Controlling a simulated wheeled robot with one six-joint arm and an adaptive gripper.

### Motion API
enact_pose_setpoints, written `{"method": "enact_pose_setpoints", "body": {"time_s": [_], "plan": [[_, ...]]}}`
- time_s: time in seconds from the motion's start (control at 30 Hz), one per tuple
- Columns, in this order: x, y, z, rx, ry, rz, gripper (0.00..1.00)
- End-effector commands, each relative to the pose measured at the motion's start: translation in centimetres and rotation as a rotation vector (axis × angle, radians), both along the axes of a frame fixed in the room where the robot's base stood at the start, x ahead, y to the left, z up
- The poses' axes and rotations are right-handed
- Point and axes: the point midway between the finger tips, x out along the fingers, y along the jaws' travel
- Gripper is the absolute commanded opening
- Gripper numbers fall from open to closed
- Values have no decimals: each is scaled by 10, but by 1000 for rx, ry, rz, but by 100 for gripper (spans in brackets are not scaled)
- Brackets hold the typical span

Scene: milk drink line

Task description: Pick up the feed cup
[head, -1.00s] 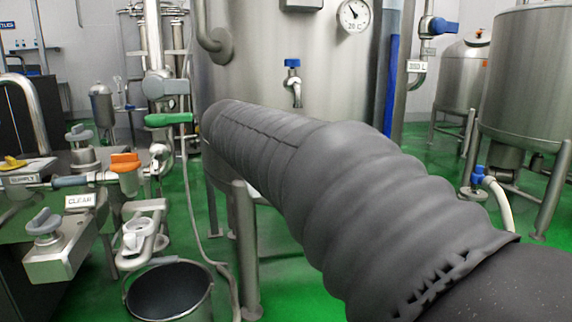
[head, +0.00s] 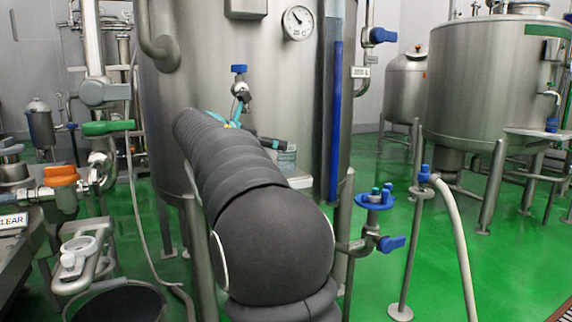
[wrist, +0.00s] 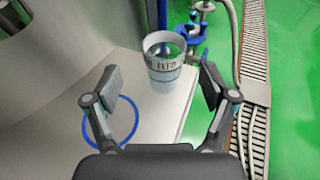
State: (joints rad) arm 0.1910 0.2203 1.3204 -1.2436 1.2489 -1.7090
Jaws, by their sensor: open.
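The feed cup (wrist: 164,70) is pale grey with dark lettering round it and an open top. It stands upright near the far end of a pale shelf (wrist: 150,118) in the wrist view. In the head view the cup (head: 287,160) shows small and partly hidden beside the big tank. My gripper (wrist: 158,82) is open and empty, its fingers spread left and right of the cup's line, with the cup just beyond them. I cannot tell the exact gap. In the head view my gripper (head: 262,122) is partly hidden by my arm.
A blue ring (wrist: 122,125) lies on the shelf. The steel tank (head: 300,90) rises close on the left of the shelf. A blue-topped valve stand (head: 375,198) and a pale hose (head: 460,245) are to the right. A floor drain (wrist: 255,50) runs alongside.

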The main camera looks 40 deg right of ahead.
Motion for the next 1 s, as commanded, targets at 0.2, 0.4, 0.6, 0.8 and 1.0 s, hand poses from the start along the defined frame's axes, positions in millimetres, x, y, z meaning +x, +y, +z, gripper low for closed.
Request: {"method": "enact_pose_setpoints", "body": {"time_s": [0.2, 0.4, 0.6, 0.8, 1.0], "plan": [[1, -12, -4, 0, -1, 0, 83], [1, -28, -7, 0, -2, -3, 83], [3, -57, -12, 0, -1, -3, 83], [5, -63, -13, 1, -1, 0, 83], [5, -63, -13, 1, -1, 1, 61]]}}
